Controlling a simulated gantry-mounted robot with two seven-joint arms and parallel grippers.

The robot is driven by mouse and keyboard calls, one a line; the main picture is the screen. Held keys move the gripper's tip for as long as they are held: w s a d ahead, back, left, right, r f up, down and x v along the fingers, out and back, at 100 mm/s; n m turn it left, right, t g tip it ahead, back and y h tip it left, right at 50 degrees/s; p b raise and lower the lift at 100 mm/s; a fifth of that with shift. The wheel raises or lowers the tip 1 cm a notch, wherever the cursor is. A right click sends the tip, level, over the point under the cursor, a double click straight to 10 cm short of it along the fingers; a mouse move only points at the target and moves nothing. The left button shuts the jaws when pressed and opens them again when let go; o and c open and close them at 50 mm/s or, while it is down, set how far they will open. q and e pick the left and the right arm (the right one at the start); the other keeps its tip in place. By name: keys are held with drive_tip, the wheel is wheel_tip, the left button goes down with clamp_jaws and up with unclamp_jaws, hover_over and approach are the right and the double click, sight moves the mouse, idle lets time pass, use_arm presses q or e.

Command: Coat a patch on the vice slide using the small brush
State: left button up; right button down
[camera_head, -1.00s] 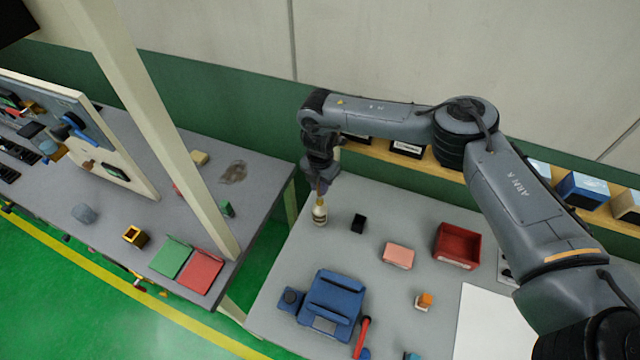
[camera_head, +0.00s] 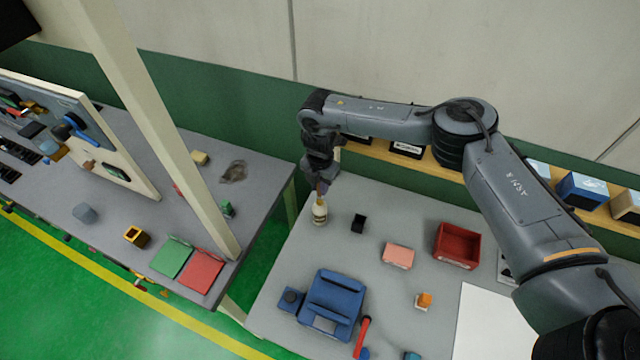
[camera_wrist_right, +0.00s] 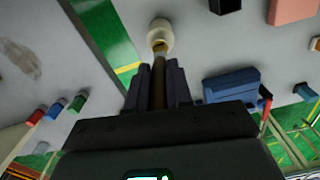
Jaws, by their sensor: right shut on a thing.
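The blue vice (camera_head: 332,303) stands on the near part of the right-hand bench, with a red handle (camera_head: 362,337) at its right; it also shows in the right wrist view (camera_wrist_right: 231,84). A cream bottle (camera_head: 320,213) stands behind it near the bench's left edge. My right gripper (camera_head: 321,184) points down above the bottle. In the right wrist view, its fingers (camera_wrist_right: 158,74) are shut on the brown handle of the small brush (camera_wrist_right: 158,88). The brush's lower end meets the mouth of the bottle (camera_wrist_right: 160,36); its bristles are hidden. My left gripper is out of view.
A black block (camera_head: 358,223), a pink block (camera_head: 398,256), a red bin (camera_head: 457,245) and an orange-topped small item (camera_head: 424,300) lie right of the bottle. A white sheet (camera_head: 490,325) covers the near right. Bench surface around the bottle is clear.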

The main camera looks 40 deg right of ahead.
drive_tip(key=shift+r+p, duration=3.25)
drive_tip(key=shift+r, duration=0.25)
